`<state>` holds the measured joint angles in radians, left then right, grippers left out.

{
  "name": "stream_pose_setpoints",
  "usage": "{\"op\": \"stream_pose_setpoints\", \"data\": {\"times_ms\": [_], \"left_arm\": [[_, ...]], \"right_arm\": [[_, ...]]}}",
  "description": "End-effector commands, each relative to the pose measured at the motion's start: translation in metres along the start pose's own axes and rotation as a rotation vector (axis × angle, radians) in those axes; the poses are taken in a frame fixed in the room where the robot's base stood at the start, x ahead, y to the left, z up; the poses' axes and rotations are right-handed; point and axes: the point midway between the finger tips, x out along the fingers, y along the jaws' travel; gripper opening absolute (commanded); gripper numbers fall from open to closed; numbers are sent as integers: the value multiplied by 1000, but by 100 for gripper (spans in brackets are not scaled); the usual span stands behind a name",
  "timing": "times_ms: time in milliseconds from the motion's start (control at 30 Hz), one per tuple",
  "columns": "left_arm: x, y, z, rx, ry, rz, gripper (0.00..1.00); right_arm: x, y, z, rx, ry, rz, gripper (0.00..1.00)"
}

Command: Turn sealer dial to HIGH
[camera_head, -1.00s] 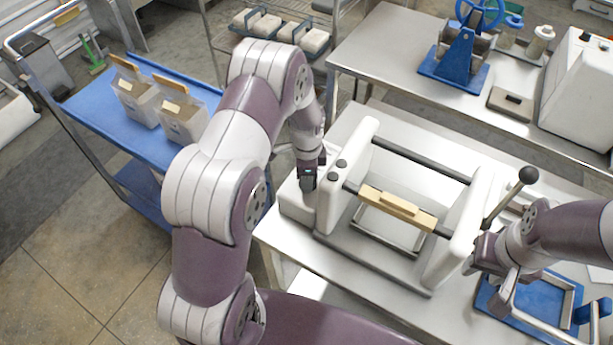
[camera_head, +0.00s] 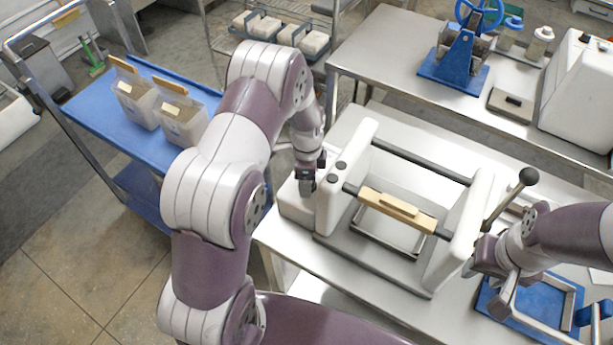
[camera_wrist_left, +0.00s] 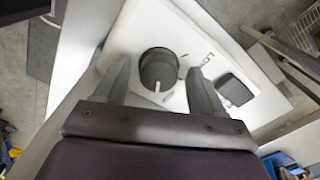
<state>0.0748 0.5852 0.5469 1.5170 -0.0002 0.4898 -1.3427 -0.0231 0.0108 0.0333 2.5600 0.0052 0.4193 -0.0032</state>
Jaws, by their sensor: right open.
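The sealer (camera_head: 448,240) is a white-ended frame with dark bars and a wooden bar, standing on a steel table. In the left wrist view its dial (camera_wrist_left: 158,66) is a dark round knob with a white pointer mark, on a white face with lettering that looks like "LOW" beside it. My left gripper (camera_wrist_left: 157,72) is open, with one finger on each side of the dial; I cannot tell whether they touch it. In the head view my left gripper (camera_head: 306,182) is over the white box at the sealer's left end and hides the dial. My right gripper (camera_head: 486,274) is open and empty, right of the sealer.
A ball-topped lever (camera_head: 528,177) rises at the sealer's right. A blue tray (camera_head: 535,298) lies below my right arm. A blue cart (camera_head: 150,150) with two filled bags stands left. A back table (camera_head: 400,60) holds a blue crank device.

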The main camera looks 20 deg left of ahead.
Motion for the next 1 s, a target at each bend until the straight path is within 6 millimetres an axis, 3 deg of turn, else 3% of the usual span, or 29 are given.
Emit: {"op": "stream_pose_setpoints", "data": {"times_ms": [267,700,833,1000], "left_arm": [[-6,0,0,-1,0,-1,69],[-110,0,-1,0,0,-3,69],[-124,0,0,0,0,0,69],[-127,0,0,0,-1,1,69]], "right_arm": [[4,0,0,0,0,0,43],[31,0,4,0,0,0,43],[32,0,4,0,0,0,43],[32,0,4,0,0,0,43]]}}
